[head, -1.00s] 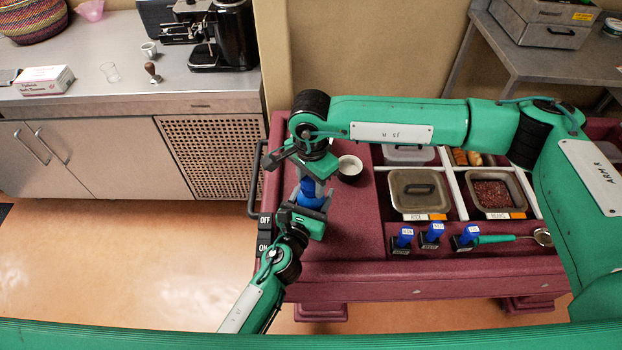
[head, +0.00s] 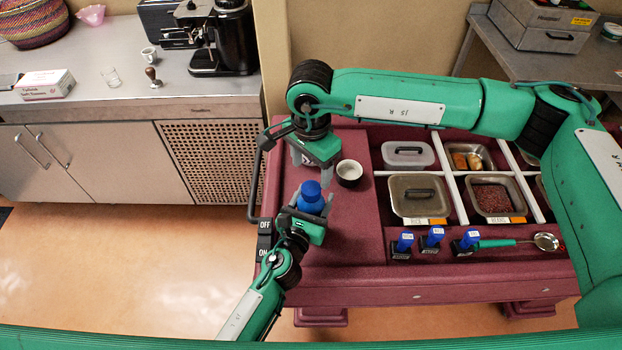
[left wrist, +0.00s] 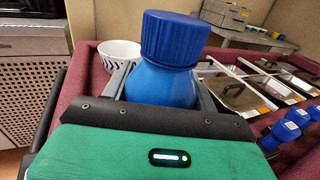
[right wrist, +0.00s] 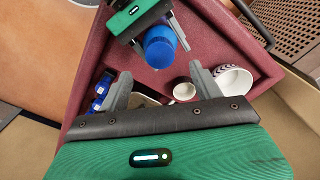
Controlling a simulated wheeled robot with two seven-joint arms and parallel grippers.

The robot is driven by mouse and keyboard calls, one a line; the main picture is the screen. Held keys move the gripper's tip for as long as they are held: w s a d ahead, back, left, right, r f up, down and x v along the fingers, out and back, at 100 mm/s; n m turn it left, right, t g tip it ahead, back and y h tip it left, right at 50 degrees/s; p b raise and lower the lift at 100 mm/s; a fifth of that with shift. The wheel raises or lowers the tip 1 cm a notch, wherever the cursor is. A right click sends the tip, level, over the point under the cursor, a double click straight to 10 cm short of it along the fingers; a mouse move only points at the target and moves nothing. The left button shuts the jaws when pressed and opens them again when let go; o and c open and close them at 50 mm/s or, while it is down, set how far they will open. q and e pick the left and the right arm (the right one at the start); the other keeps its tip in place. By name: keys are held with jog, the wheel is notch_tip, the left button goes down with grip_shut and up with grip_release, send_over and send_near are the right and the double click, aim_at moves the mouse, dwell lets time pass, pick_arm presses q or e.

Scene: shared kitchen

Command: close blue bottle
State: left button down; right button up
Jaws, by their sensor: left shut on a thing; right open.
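The blue bottle (head: 311,194) stands upright near the left end of the maroon cart. Its ribbed blue cap (left wrist: 175,38) sits on top of its neck in the left wrist view; I cannot tell how tight it is. My left gripper (head: 304,212) is shut around the bottle's body from the front. My right gripper (head: 312,172) is open and empty, just behind the bottle and apart from it. In the right wrist view the bottle (right wrist: 160,46) lies beyond my open right fingers (right wrist: 160,86), with nothing between them.
A patterned bowl (left wrist: 120,52) shows behind the bottle.

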notch_tip(320, 180, up, 5)
jog(key=shift+r, duration=0.15)
pick_arm(q)
jog(key=shift+c, duration=1.6)
grip_release()
pick_arm(e)
notch_tip(320, 180, down, 4)
jog(key=b, duration=0.3)
jog(key=shift+r, duration=0.25)
pick_arm(q)
jog(key=v, duration=1.3)
jog(key=shift+s+b, duration=0.4)
pick_arm(e)
jog(key=shift+f, duration=0.15)
pick_arm(q)
jog(key=shift+a, duration=0.15)
